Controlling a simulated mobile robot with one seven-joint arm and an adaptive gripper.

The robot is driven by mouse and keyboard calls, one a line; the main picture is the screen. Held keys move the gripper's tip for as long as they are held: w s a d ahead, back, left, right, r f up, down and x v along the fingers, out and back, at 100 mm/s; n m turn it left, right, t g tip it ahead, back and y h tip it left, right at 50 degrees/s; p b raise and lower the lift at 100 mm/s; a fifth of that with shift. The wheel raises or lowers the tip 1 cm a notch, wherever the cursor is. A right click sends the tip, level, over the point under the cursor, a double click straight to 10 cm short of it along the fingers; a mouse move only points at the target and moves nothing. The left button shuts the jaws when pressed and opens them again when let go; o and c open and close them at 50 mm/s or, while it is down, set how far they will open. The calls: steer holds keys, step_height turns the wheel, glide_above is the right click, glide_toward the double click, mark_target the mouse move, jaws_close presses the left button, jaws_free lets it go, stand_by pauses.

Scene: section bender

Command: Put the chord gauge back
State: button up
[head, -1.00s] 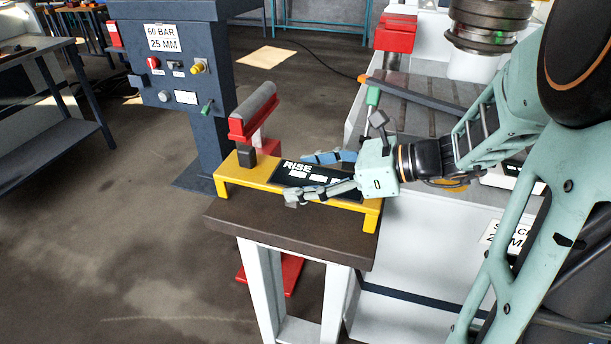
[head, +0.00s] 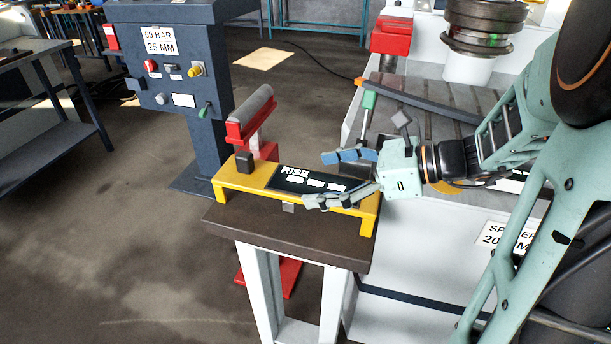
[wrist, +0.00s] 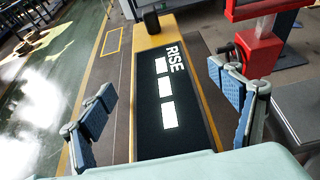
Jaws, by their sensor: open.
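The chord gauge appears to be the yellow bridge-shaped bar (head: 232,180) with a black "RISE" panel. It stands on its end feet on a small brown-topped stand (head: 290,240). A dark block is on its left end. My gripper (head: 317,180) is open over the gauge's right half, coming from the right. One finger is at the gauge's far side and one at its near side, and nothing is held. In the wrist view the gauge panel (wrist: 150,128) lies between the spread fingers. Whether a finger touches the gauge is unclear.
A red post with a grey roller (head: 252,112) stands just behind the gauge's left end. A dark control console (head: 165,75) stands at the left. The white machine with a slotted bed (head: 430,110) is on the right, with a long bar across it. Open floor lies left of the stand.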

steer(key=p+v, duration=0.1)
steer(key=v, duration=0.6)
steer(key=shift+s+d+r, duration=0.15)
steer(key=shift+d+r, duration=0.05)
steer(key=shift+d, duration=0.1)
